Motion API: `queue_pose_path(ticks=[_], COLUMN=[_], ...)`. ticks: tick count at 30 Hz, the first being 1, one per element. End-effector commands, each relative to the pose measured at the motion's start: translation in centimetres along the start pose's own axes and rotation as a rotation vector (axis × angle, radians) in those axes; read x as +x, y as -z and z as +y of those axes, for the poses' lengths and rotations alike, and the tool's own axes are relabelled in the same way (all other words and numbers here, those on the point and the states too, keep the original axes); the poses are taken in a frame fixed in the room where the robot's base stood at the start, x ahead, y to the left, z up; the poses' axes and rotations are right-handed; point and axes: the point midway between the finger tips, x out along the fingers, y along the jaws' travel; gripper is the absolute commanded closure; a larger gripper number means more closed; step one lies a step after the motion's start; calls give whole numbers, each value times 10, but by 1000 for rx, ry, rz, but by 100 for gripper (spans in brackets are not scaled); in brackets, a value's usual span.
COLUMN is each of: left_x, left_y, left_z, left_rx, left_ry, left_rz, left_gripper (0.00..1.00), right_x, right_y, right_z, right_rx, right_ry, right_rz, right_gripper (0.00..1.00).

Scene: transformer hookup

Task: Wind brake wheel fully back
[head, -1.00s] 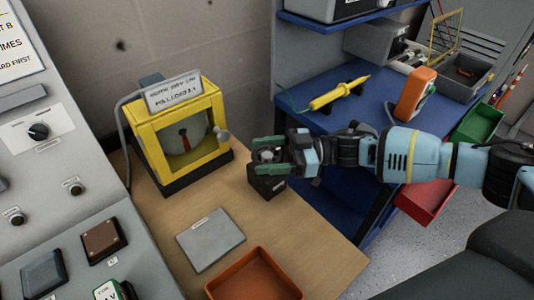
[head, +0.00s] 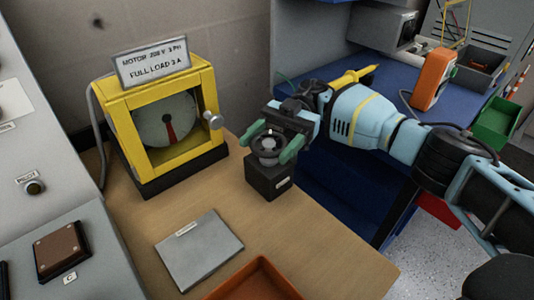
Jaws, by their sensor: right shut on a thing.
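The brake wheel (head: 267,146) is a small dark round knob with a grey hub, on top of a black box (head: 268,182) on the wooden bench. My right gripper (head: 269,147) reaches in from the right, and its green-padded fingers are shut on opposite sides of the wheel. The yellow-framed motor (head: 152,89) stands to the left, with a disc and a red pointer (head: 170,131) behind its window. A sign on top reads "MOTOR 208 V 3 PH, FULL LOAD 3 A". My left gripper is not in view.
A grey plate (head: 199,252) lies on the bench in front of the motor, with an orange tray (head: 254,281) beside it. A grey control panel (head: 35,150) stands at left. A blue bench (head: 395,84) behind my right arm holds a yellow probe (head: 353,76) and an orange meter (head: 434,79).

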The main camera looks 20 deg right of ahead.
Motion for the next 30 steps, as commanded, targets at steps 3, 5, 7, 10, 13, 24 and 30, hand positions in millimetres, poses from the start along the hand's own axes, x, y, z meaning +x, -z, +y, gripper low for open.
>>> queue_pose_path(ticks=[3, 5, 7, 10, 13, 24, 30], left_x=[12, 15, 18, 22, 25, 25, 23], left_y=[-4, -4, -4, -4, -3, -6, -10], left_z=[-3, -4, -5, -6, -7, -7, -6], left_rx=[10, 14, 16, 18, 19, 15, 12], left_ry=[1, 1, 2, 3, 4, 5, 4], left_rz=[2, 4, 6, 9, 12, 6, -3], left_gripper=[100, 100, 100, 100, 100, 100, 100], right_x=[1, 1, 1, 1, 1, 2, 1], right_y=[-4, -3, -3, -2, -1, 1, 1], right_z=[1, 1, 1, 0, 0, 0, 0], right_rx=[-1, -2, -1, -1, -2, -3, -3], right_ry=[62, 87, 110, 135, 150, 160, 159], right_rz=[3, 4, 3, 3, 3, 2, 2], right_gripper=[58, 58, 58, 58, 58, 58, 21])
